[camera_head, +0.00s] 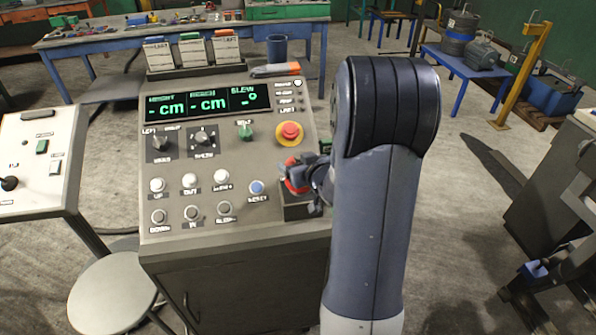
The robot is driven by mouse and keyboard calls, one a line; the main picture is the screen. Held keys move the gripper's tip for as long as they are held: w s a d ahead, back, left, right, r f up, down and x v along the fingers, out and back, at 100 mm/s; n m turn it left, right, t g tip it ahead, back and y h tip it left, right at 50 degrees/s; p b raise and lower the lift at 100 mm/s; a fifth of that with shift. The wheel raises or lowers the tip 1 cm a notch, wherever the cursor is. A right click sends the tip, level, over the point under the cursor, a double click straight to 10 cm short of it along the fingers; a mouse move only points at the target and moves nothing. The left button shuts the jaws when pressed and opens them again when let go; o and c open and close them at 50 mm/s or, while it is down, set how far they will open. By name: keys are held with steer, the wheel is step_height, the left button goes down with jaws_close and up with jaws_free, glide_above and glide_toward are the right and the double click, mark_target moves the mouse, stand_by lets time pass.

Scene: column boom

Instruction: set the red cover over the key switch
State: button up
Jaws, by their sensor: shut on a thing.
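My gripper (308,180) is over the lower right of the sloped control panel (230,232), partly hidden behind my own arm. It is shut on a small red piece, which I take to be the red cover (293,185). The red piece is just above or at a dark raised box (299,211) at the panel's right edge. I cannot tell whether it touches the box. I cannot pick out the key switch for sure; it may be hidden under the gripper and the red piece.
A red mushroom button on a yellow ring (289,133) stands just above the gripper. White, grey and blue push buttons lie to the left, with the blue one (257,187) nearest. A green display (209,103) and dark knobs are higher up. A round stool (112,295) stands at the lower left.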

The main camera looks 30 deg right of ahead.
steer(key=shift+f, duration=1.2)
steer(key=shift+f, duration=0.2)
steer(key=o, duration=1.1)
steer(key=shift+c, duration=0.2)
steer(key=shift+r, duration=0.15)
steer(key=shift+s+r, duration=0.1)
steer(key=v, duration=1.1)
steer(key=shift+s+r, duration=0.2)
steer(key=shift+s, duration=0.15)
